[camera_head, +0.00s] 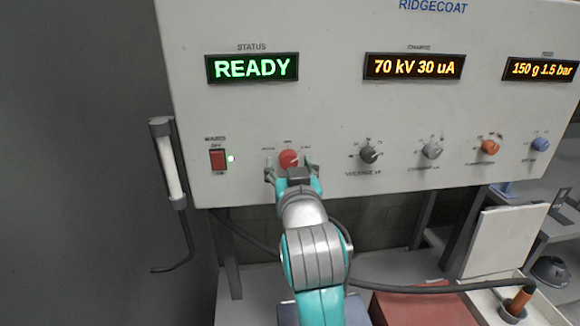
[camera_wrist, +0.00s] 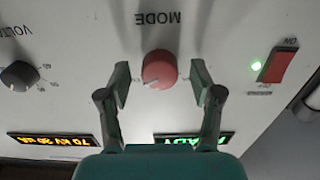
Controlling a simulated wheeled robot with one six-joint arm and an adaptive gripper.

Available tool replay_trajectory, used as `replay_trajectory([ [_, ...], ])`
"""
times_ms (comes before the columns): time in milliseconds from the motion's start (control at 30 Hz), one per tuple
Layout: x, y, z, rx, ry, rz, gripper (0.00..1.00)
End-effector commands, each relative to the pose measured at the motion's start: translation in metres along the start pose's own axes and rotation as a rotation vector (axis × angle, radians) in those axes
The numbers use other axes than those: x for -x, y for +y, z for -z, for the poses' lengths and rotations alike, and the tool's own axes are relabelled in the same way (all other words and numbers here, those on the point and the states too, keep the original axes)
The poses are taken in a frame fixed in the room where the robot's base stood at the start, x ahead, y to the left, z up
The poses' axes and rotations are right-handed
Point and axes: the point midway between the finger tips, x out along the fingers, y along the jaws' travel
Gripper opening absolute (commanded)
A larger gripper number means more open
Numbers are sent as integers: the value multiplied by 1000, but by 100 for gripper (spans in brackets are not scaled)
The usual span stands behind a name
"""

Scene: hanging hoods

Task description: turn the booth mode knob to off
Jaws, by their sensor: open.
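The red booth mode knob (camera_head: 288,158) is on the light grey panel, below the green READY display (camera_head: 252,67). In the wrist view the knob (camera_wrist: 159,69) appears upside down under the word MODE, with a pale pointer mark on its lower left face. My gripper (camera_head: 290,172) is at the knob, and in the wrist view its two fingers (camera_wrist: 160,82) stand open on either side of it. Gaps show between the knob and both fingers. Parts of the labels around the knob are hidden by the fingers or too small to read.
Left of the knob are a red mains switch (camera_head: 218,159) and a lit lamp (camera_head: 231,158). To its right are a dark voltage knob (camera_head: 369,155), a grey knob (camera_head: 432,151), an orange knob (camera_head: 490,147) and a blue knob (camera_head: 540,144). A hose (camera_head: 400,288) runs below.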

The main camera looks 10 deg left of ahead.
Motion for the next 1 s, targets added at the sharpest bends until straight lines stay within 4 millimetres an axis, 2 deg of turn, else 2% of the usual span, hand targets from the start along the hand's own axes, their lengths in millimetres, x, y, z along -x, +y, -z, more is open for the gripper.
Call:
replay_trajectory([
  [33, 0, 0, 0, 0, 0, 0, 65],
  [67, 0, 0, 0, 0, 0, 0, 60],
  [200, 0, 0, 0, 0, 0, 0, 25],
  [300, 0, 0, 0, 0, 0, 0, 5],
  [667, 0, 0, 0, 53, -1, 0, 5],
  [1000, 0, 0, 0, 298, -1, 0, 5],
])
